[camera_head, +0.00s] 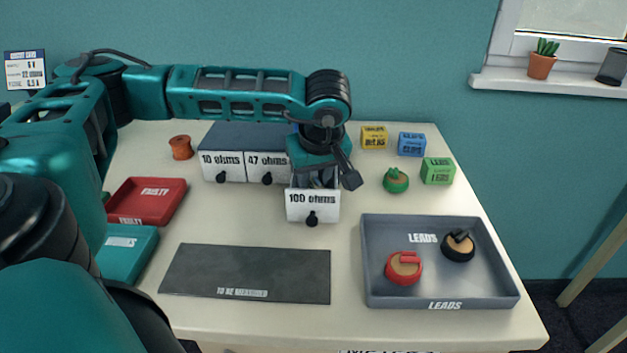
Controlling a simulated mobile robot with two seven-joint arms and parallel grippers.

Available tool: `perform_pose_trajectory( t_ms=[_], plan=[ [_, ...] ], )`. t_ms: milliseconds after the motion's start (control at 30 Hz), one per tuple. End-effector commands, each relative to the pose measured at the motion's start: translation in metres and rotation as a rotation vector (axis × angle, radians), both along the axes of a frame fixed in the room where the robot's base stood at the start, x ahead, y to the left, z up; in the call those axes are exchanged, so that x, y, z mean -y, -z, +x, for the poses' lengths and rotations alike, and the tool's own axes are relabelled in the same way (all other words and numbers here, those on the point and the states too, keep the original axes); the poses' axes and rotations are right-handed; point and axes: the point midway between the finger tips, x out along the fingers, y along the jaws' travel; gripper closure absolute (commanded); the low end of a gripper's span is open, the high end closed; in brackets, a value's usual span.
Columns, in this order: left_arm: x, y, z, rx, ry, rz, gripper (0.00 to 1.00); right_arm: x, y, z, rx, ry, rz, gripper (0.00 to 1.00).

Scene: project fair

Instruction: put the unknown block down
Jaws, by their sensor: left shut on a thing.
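My left gripper (318,178) points down into the pulled-out drawer marked 100 ohms (300,207), at the right end of the drawer cabinet (243,137). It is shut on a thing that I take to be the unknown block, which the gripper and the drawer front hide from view. Whether it touches the drawer floor cannot be seen. The 10 ohms drawer (207,171) and the 47 ohms drawer (256,172) beside it are shut. My right gripper is not in view.
The dark mat marked to be measured (245,270) is bare. The grey leads tray (440,290) holds a red (404,268) and a black coil (458,246). A green coil (395,181) and yellow (374,138), blue (411,144) and green blocks (437,171) stand right. A red faulty tray (150,197) is left.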

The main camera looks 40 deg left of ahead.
Motion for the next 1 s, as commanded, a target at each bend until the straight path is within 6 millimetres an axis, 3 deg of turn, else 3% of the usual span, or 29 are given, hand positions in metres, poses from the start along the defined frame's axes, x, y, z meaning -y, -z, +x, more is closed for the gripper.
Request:
perform_pose_trajectory(
  t_ms=[100, 400, 433, 533, 867, 1000],
  plan=[
    [0.000, 0.011, 0.000, 0.001, 0.001, 0.001, 1.00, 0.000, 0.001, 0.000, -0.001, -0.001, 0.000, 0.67],
    [0.000, 0.014, 0.000, 0.001, 0.001, 0.001, 1.00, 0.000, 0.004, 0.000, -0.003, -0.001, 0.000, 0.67],
    [0.000, 0.014, 0.000, 0.001, 0.001, 0.000, 0.68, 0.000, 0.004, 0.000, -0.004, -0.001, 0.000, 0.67],
    [0.000, 0.013, 0.000, 0.001, 0.001, 0.000, 0.59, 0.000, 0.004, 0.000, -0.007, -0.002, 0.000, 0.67],
    [0.001, 0.008, 0.000, 0.002, 0.002, 0.000, 0.58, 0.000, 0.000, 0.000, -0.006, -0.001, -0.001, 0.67],
    [0.008, -0.010, -0.004, 0.003, 0.004, -0.002, 0.58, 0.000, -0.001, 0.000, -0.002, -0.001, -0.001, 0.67]
  ],
)
